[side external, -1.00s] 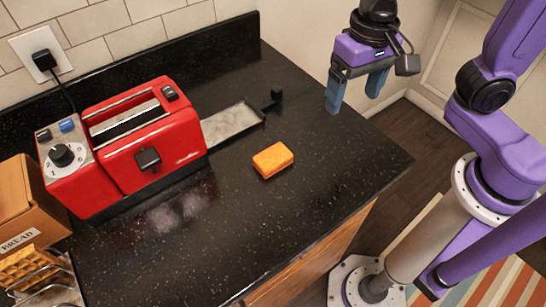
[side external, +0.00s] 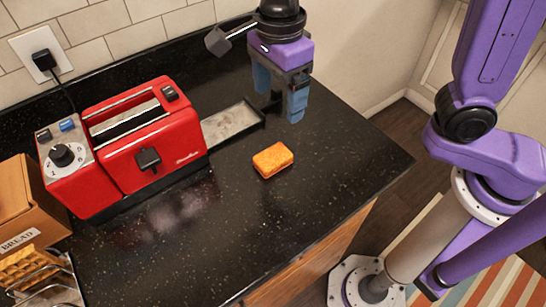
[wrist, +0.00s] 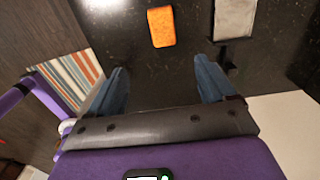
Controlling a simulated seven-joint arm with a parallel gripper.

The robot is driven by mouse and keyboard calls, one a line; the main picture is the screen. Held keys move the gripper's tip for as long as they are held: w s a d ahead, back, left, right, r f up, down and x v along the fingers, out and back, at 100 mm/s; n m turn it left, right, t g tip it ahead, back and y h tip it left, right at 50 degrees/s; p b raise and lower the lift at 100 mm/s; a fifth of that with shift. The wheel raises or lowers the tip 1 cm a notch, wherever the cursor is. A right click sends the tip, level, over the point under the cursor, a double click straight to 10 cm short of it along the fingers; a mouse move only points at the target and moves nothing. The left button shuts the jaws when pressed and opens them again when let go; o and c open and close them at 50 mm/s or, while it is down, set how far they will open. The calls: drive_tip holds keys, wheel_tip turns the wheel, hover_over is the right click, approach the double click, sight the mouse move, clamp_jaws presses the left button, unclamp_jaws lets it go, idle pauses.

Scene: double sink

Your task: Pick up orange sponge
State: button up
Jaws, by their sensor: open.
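The orange sponge (side external: 273,160) lies flat on the black speckled counter, right of the toaster in the side external view. In the wrist view the sponge (wrist: 161,27) is beyond my fingertips, near the top and between the lines of the two fingers. My gripper (side external: 278,105) is open and empty, above the counter behind the sponge in the side external view. Its two blue fingers point down and do not touch the sponge. My gripper also shows in the wrist view (wrist: 160,75), its fingers spread wide apart.
A red toaster (side external: 150,145) stands on the counter (side external: 200,245), its grey crumb tray (side external: 232,123) sticking out to the right, near my gripper. A bread box (side external: 27,208) and a wire rack with waffles (side external: 30,275) are at the left. The counter in front of the sponge is clear.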

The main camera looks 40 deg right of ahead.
hover_over(276, 153)
drive_tip(key=f, duration=1.1)
drive_tip(key=shift+s, duration=0.4)
drive_tip(key=shift+w+f, duration=0.15)
drive_tip(key=shift+f, duration=1.25)
drive_tip(key=shift+w+f, duration=0.15)
drive_tip(key=shift+f, duration=1.2)
drive_tip(key=c, duration=1.2)
drive_tip(key=shift+r, duration=0.1)
